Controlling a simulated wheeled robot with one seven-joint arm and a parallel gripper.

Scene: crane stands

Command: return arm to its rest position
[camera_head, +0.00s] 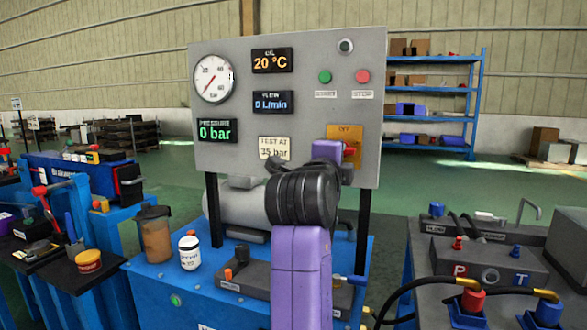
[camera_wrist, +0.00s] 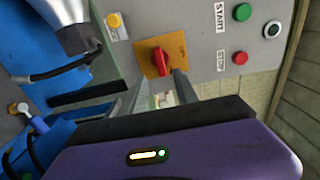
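My arm, purple with a black joint, rises from the bottom middle of the head view and reaches towards the grey control panel (camera_head: 290,60). The purple body of my gripper (camera_head: 327,150) is in front of the panel's lower right, and its fingertips are hidden there. In the wrist view my gripper (camera_wrist: 158,88) shows two grey fingers standing apart with nothing between them. A red rotary knob (camera_wrist: 161,62) on an orange plate (camera_wrist: 177,48) lies just beyond the fingertips, apparently not gripped. The orange plate (camera_head: 345,132) also shows in the head view.
A blue bench (camera_head: 160,290) under the panel carries a brown container (camera_head: 155,235) and a white bottle (camera_head: 189,252). Green floor lies behind.

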